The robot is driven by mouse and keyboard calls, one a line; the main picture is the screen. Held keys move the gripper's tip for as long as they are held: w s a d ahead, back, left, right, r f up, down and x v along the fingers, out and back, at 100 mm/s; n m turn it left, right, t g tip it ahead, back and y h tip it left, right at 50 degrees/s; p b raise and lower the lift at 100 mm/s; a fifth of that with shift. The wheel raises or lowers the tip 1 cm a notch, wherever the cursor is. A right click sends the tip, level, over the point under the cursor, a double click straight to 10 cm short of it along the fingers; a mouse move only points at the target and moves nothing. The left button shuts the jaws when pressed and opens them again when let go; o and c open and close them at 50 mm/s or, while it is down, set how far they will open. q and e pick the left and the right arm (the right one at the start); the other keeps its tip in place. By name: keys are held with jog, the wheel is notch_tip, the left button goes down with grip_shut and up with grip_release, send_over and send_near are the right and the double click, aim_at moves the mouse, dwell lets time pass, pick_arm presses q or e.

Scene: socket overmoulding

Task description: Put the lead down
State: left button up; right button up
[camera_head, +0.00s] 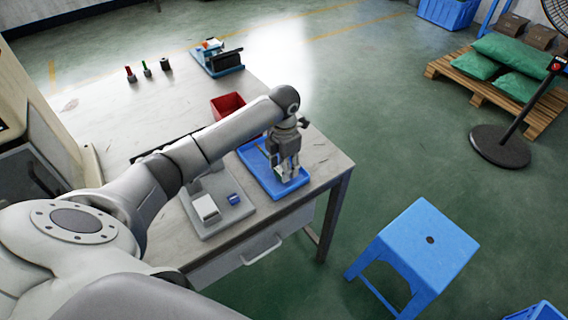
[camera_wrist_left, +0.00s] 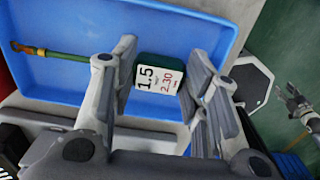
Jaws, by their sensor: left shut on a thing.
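My left gripper (camera_head: 287,180) points down over the blue tray (camera_head: 254,162) at the table's near right corner. In the left wrist view its fingers (camera_wrist_left: 168,95) are shut on a small green block with a white label (camera_wrist_left: 158,79) reading "1.5" and "2.30". A green lead with a copper-coloured end (camera_wrist_left: 60,54) lies across the tray at left in that view. It runs behind one finger towards the block; whether they join is hidden. What seems to be my right gripper (camera_wrist_left: 292,100) shows small at the right edge of the wrist view, its jaws unclear.
A grey device (camera_head: 210,207) stands beside the tray, with a red bin (camera_head: 227,105) behind. A blue-based fixture (camera_head: 215,58) and small coloured parts (camera_head: 146,69) stand farther back. Much of the tabletop is bare. A blue stool (camera_head: 428,240) stands on the floor at right.

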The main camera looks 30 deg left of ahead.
pick_arm(q)
jog(key=shift+f, duration=0.2)
jog(key=o, duration=1.1)
jog(key=shift+r, duration=0.1)
jog(key=shift+r, duration=0.55)
notch_tip(320, 180, up, 11)
jog(key=b, duration=0.1)
jog(key=shift+b, duration=0.35)
jog(key=shift+d, duration=0.15)
